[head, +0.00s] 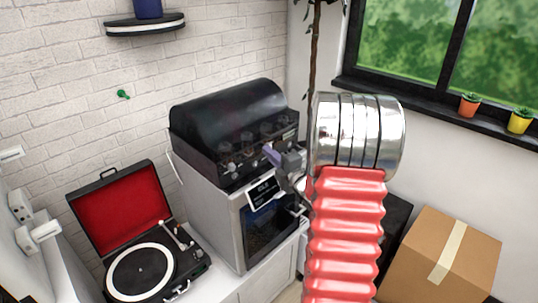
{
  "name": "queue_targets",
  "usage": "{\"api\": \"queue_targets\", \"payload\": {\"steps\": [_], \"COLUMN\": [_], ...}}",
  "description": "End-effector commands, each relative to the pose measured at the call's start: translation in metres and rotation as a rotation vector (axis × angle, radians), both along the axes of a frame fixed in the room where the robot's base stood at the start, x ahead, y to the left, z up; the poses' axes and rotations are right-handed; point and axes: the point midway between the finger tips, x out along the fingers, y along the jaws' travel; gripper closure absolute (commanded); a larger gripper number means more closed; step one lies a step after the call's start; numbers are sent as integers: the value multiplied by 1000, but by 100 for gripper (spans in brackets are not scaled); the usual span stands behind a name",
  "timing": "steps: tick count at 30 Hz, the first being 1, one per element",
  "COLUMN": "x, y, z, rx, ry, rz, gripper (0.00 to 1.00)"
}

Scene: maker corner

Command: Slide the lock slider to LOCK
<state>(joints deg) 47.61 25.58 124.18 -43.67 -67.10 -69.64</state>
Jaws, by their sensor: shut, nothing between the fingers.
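The machine is a grey and white cabinet (212,205) with a dark window in its front door (268,225). A small dark display (263,189) with pale markings sits above the door. A black curved hood (230,115) tops it, with several round parts along its front. I cannot pick out the lock slider or the word LOCK; they are too small or hidden. My gripper (270,154) is shut and empty, small and partly hidden behind my arm. It appears in front of the hood's lower front, above the display; I cannot tell whether it touches.
An open record player (142,272) with a red-lined lid stands left of the machine. A cardboard box (440,262) is at the lower right. A wall shelf (145,25) hangs at upper left. Two small pots (468,105) stand on the right window sill.

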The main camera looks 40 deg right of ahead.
Motion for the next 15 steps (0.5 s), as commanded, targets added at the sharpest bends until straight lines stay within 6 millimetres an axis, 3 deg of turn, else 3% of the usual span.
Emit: {"api": "queue_targets", "payload": {"steps": [11, 15], "x": [-3, -21], "y": [40, 40], "z": [-1, -1], "rx": [0, -1], "ry": [1, 0], "rz": [5, 2], "gripper": [100, 100]}}
